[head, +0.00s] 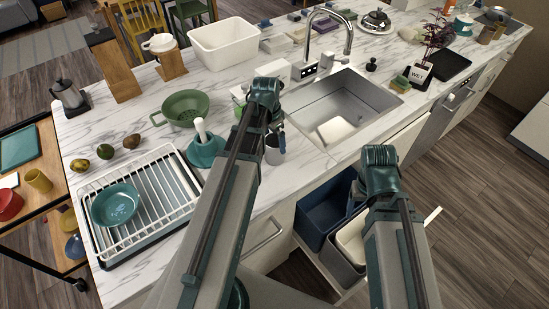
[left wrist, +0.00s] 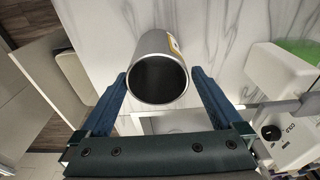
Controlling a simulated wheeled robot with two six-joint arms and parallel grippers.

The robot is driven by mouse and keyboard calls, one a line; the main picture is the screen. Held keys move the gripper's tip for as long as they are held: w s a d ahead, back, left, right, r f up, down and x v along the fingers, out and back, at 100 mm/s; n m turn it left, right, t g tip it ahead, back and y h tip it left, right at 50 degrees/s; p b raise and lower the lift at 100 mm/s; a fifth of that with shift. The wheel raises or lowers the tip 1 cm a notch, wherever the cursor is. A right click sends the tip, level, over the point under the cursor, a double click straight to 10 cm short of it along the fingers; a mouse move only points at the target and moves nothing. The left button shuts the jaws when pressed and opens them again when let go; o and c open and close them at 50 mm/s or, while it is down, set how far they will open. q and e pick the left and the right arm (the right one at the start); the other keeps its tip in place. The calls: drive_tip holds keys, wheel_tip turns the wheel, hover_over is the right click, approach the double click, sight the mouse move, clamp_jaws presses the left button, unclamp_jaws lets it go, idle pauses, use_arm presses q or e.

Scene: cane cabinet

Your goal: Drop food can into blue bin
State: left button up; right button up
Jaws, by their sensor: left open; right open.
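The food can (left wrist: 155,50) is a grey metal cylinder with a dark open end and a yellowish label edge. It lies between the blue fingers of my left gripper (left wrist: 158,88), which are open. In the head view the can (head: 274,150) shows on the counter's front edge area beside my left gripper (head: 272,128), partly hidden by it. The blue bin (head: 322,216) stands in the pulled-out drawer below the counter, to the right of the can. My right gripper (head: 381,160) is right of the bin, its fingers hidden.
A grey bin with a cream lid (head: 350,243) sits beside the blue bin. The sink (head: 345,105) is behind. A teal funnel-like item (head: 205,150), green colander (head: 186,108) and dish rack (head: 150,215) stand to the left.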

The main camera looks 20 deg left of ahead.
use_arm(q)
drive_tip(key=shift+f, duration=0.35)
drive_tip(key=f+b, duration=0.5)
drive_tip(key=shift+d+f, duration=0.15)
drive_tip(key=shift+d, duration=0.05)
drive_tip(key=shift+c, duration=0.3)
drive_tip(key=c, duration=1.2)
